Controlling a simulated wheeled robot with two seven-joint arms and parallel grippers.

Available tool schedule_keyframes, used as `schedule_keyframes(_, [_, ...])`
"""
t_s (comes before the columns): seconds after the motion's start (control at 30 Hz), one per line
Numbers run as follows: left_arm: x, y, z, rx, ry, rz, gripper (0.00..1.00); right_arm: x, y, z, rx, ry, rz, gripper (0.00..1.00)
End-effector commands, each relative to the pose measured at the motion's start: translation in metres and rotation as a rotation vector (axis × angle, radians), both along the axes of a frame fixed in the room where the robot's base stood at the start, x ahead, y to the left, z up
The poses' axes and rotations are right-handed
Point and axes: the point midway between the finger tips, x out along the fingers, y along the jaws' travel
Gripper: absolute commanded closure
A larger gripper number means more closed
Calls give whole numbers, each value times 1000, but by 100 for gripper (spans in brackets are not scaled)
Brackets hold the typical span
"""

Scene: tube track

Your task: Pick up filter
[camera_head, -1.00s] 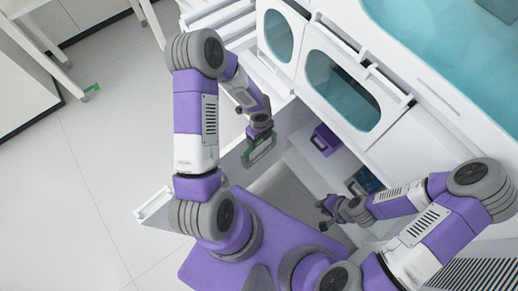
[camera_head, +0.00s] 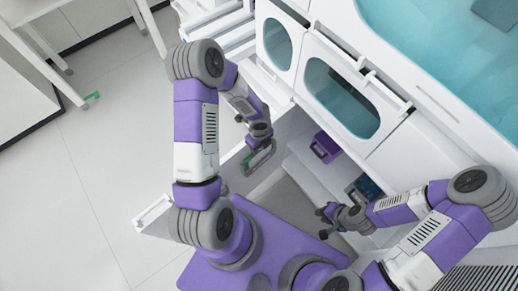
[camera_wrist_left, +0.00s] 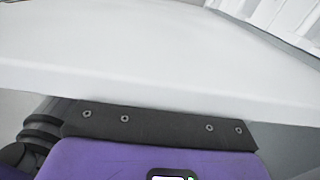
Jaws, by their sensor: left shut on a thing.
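The filter (camera_head: 260,156) is a flat piece with a green-edged frame, seen small near the middle of the head view. My left gripper (camera_head: 259,141) is shut on its upper part, and it hangs below the fingers beside a pale panel of the white machine. I cannot tell whether it touches the panel. My right gripper (camera_head: 322,221) is empty, its dark fingers apart, at the front of the machine's lower shelf. The left wrist view shows neither the fingers nor the filter clearly.
The white machine (camera_head: 410,150) with teal windows fills the right. A purple box (camera_head: 325,146) and a small dark device (camera_head: 367,186) stand on its lower shelf. A pale panel (camera_head: 232,172) sticks out low on the left.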

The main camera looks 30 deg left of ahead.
Motion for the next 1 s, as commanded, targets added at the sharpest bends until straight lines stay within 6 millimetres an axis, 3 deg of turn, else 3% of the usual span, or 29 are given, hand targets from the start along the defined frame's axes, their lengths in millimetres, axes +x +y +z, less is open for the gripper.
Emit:
schedule_keyframes(0.27, [0, 0, 28, 0, -2, 1, 86, 0, 0, 15, 0, 0, 0, 75])
schedule_keyframes(1.0, [1, 0, 176, 0, -3, 2, 86, 0, 0, 78, 0, 0, 0, 75])
